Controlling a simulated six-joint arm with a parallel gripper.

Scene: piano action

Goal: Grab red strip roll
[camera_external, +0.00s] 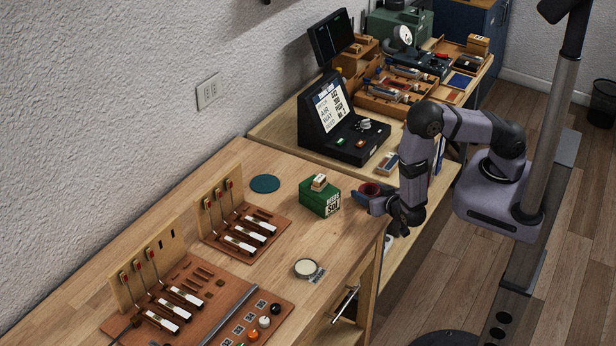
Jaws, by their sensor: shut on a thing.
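The red strip roll (369,188) shows as a small dark red round piece near the right edge of the wooden bench. My gripper (368,201) is at the roll, low by the bench edge, and shut on it. The fingers and my wrist hide part of the roll. I cannot tell whether the roll touches the bench top.
A green box (320,198) with a small wooden block on top stands just left of my gripper. A teal disc (265,184) and a round pale dish (306,268) lie on the bench. Piano action models (243,225) stand left. A black console (338,118) stands behind.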

